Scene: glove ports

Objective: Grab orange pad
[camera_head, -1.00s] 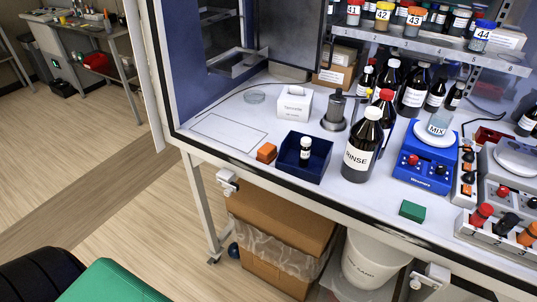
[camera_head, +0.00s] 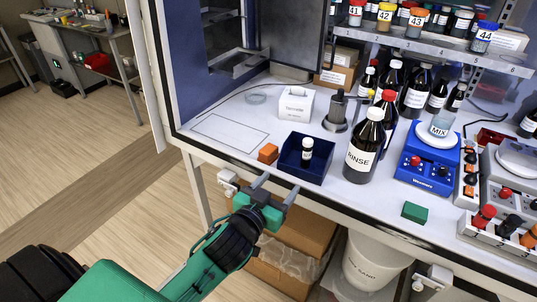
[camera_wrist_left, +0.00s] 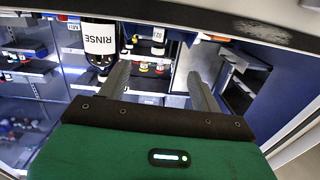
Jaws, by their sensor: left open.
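The orange pad (camera_head: 268,153) is a small block on the white worktop near its front edge, just left of the dark blue tray (camera_head: 318,176) in the head view. My left gripper (camera_head: 275,186) is open and empty, in front of the worktop edge and below the pad and tray in the picture. Its two fingers also show, spread apart, in the left wrist view (camera_wrist_left: 158,80). A small orange patch shows at the top of that view, but I cannot tell whether it is the pad. My right gripper is not in view.
A small dark vial with a white cap (camera_head: 307,150) stands in the blue tray. The brown RINSE bottle (camera_head: 363,148) stands right of it. A white tissue box (camera_head: 295,104) is behind. A green pad (camera_head: 414,212) lies farther right. The outlined area (camera_head: 230,133) is clear.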

